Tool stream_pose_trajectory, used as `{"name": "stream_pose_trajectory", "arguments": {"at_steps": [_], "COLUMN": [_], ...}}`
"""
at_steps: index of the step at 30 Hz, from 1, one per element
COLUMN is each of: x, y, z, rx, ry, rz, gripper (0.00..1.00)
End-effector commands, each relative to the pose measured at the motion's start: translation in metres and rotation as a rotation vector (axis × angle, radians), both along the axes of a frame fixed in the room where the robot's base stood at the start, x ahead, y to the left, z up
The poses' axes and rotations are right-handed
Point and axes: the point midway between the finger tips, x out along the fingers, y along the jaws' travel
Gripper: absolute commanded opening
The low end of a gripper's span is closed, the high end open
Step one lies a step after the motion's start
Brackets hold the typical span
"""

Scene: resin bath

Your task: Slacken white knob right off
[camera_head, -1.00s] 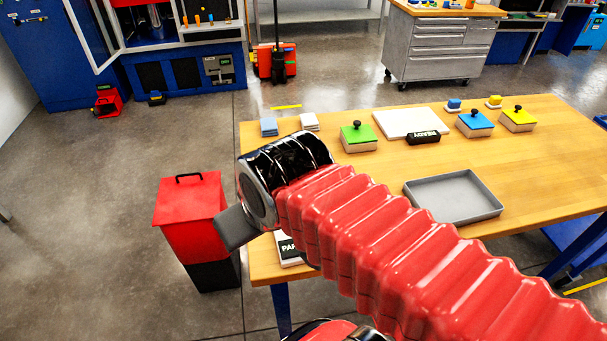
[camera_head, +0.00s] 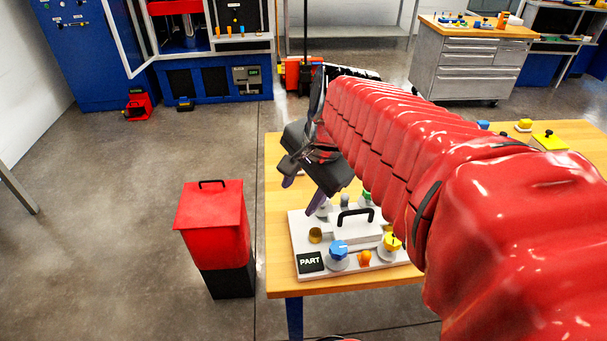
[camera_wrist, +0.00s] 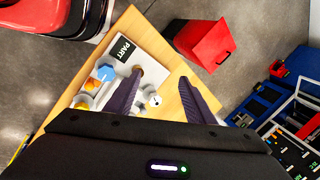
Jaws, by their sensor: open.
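The white fixture plate (camera_head: 300,243) marked PART lies on the near left corner of the wooden table, with a handled block on it. The white knob (camera_wrist: 154,102) shows in the wrist view between my finger lines, closer to the left finger. In the head view, a pale round part at the plate's back edge, partly hidden by my fingers, seems to be it. My gripper (camera_head: 303,193) is open and empty, fingers pointing down at the plate's back left; it also shows in the wrist view (camera_wrist: 160,76). I cannot tell the gap to the knob.
The plate also carries a blue knob (camera_head: 339,248), a yellow knob (camera_head: 391,242), an orange part (camera_head: 364,258) and a brass part (camera_head: 315,235). A red bin (camera_head: 212,222) stands on the floor left of the table. My arm hides much of the table.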

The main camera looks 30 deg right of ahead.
Motion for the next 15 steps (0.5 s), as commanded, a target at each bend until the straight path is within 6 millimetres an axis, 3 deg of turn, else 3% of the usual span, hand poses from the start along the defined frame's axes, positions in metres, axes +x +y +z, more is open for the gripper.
{"name": "stream_pose_trajectory", "arguments": {"at_steps": [15], "x": [0.031], "y": [-0.125], "z": [-0.007], "rx": [0.477], "ry": [0.116], "rz": [-1.058], "gripper": [0.49]}}
